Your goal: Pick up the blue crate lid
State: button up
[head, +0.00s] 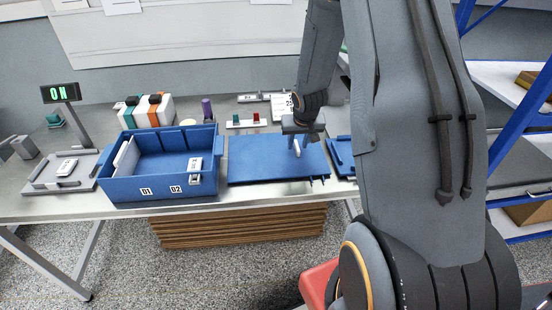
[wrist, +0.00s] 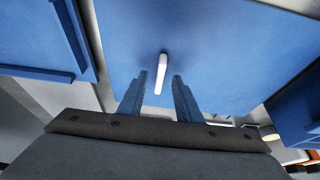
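The blue crate lid (head: 262,160) lies flat on the metal table, right of the blue crate. It has a white upright handle (head: 295,147), which also shows in the wrist view (wrist: 161,74). My gripper (head: 300,142) is above the lid at the handle. In the wrist view its two fingers (wrist: 160,92) are apart, one on each side of the handle, with gaps visible between them and it.
Another blue piece (head: 341,157) lies right of the lid, partly hidden by my arm. A grey tray (head: 45,186) with a small device stands left of the crate, beside a display (head: 60,93) reading ON. Red and green switches (head: 247,121) sit behind the lid.

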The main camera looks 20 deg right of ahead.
jog(key=shift+w+f, duration=0.2)
jog(key=shift+f, duration=0.25)
jog(key=shift+r, duration=0.1)
jog(key=shift+c, duration=0.4)
grip_shut()
jog(key=shift+r, duration=0.15)
